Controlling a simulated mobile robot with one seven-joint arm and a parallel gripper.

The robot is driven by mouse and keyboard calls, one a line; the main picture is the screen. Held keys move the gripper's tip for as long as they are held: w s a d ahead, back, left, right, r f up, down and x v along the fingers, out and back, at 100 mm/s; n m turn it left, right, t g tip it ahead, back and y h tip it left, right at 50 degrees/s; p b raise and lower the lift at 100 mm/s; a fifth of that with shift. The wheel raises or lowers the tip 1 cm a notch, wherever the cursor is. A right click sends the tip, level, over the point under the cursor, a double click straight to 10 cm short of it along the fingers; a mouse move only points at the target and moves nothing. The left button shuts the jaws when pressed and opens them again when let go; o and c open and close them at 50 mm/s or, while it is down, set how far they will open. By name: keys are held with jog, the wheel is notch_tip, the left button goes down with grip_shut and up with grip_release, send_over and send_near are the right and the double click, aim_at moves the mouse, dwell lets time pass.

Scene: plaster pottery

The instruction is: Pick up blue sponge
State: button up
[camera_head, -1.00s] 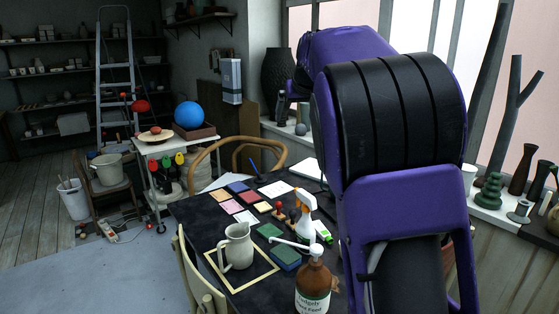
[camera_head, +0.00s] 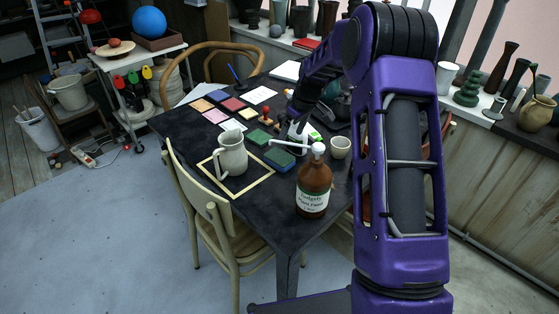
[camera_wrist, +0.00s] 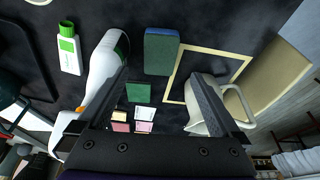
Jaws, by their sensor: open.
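The blue sponge (camera_head: 279,158), a blue block with a green face, lies on the dark table in the head view, between the cream pitcher (camera_head: 231,155) and the brown pump bottle (camera_head: 313,188). In the wrist view the sponge (camera_wrist: 161,52) is beyond the fingertips, roughly centred between them. My gripper (camera_wrist: 162,92) is open, with its two dark fingers spread and nothing held. In the head view its tips are hard to make out among the dark things behind the sponge.
A white spray bottle (camera_wrist: 106,62) stands left of the sponge in the wrist view, close to the left finger. A green flat piece (camera_head: 258,137) and several coloured tiles lie nearby. A cup (camera_head: 340,147) stands right of the sponge. A pale square frame (camera_head: 262,180) lies around the pitcher.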

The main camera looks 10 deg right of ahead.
send_over(280, 157)
jog(key=s+d, duration=0.2)
jog(key=x, duration=0.4)
jog(key=s+x, duration=0.1)
jog(key=x, duration=0.1)
jog(key=shift+d+f, duration=0.1)
jog(key=shift+d, duration=0.3)
jog(key=x, duration=0.4)
jog(key=shift+w+a+f+b, duration=0.2)
jog(key=shift+w+a+b, duration=0.1)
jog(key=shift+a+b, duration=0.05)
jog(key=shift+w+a+f, duration=0.1)
jog(key=shift+w+f, duration=0.05)
jog(key=shift+f, duration=0.4)
jog(key=shift+f+b, duration=0.2)
jog(key=shift+b, duration=0.1)
jog(key=c, duration=1.1)
jog(key=shift+c, duration=0.3)
jog(key=shift+r, duration=0.2)
jog(key=shift+r+p, duration=0.25)
jog(key=shift+p, duration=0.25)
notch_tip(280, 157, up, 10)
jog(key=shift+f, duration=0.2)
